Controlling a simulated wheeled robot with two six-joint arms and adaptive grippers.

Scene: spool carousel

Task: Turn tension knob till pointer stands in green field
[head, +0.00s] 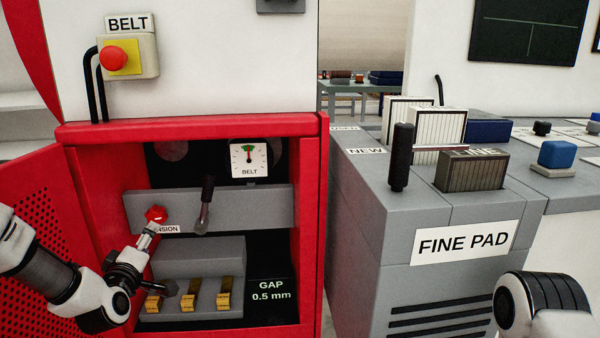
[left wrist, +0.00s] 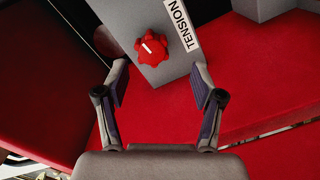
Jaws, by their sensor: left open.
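The red lobed tension knob (head: 156,214) sits on a grey panel inside the open red cabinet, above a label partly hidden in the head view. The left wrist view shows the knob (left wrist: 153,47) with a white mark on top, beside the TENSION label (left wrist: 181,25). My left gripper (head: 150,245) is open just in front of and below the knob. In the left wrist view the knob is beyond the spread fingertips of my gripper (left wrist: 162,84), not touched. The BELT gauge (head: 249,160) has a green field at its top; the pointer is too small to read surely. My right gripper is out of view.
A dark-handled lever (head: 206,204) stands right of the knob. Below are brass tabs (head: 188,301) on a grey block. The cabinet door (head: 45,200) stands open at left. A red stop button (head: 113,58) is above. The grey FINE PAD unit (head: 463,243) stands at right.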

